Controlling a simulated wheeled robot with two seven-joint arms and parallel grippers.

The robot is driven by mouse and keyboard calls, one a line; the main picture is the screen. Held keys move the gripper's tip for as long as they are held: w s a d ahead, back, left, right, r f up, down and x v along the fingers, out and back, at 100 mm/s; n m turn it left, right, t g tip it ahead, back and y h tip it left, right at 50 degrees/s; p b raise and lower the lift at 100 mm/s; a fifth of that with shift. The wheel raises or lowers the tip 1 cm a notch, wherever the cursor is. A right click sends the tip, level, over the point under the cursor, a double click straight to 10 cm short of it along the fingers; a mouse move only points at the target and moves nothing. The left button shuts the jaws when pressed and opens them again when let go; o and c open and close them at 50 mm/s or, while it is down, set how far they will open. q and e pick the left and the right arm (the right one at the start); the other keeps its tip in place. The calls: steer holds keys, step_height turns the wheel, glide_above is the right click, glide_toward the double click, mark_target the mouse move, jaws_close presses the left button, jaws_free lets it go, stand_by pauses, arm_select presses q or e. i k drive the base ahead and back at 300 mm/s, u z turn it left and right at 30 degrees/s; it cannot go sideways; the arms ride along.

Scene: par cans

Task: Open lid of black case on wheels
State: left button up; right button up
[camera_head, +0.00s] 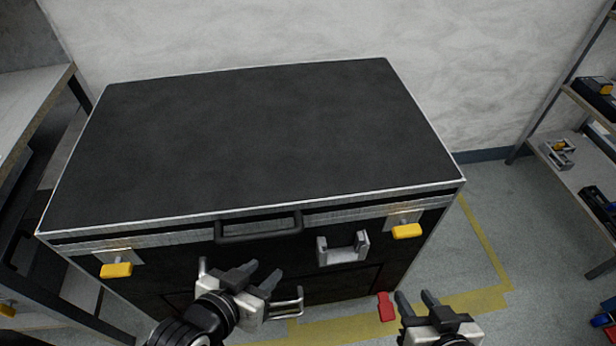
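The black case (260,140) stands in front of me with its lid (270,130) down and silver metal edging around it. A black handle (258,228) is at the middle of the lid's front edge. Yellow latches (116,270) and (407,231) sit at the left and right of the front. My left gripper (257,272) is in front of the case, below the handle, with its fingers apart and nothing seen between them. My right gripper (416,298) is lower right of the case, fingers apart and empty. The case's wheels are not visible.
A silver bracket (342,248) and a red piece (386,307) show at the case front. A workbench (36,105) stands close on the left, shelves (575,150) on the right. A pale wall (330,35) is behind. Yellow tape (488,240) marks the floor.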

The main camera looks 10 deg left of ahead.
mark_target(218, 152)
steer(key=z, duration=1.5)
steer(key=k, duration=0.65)
steer(key=u, duration=1.55)
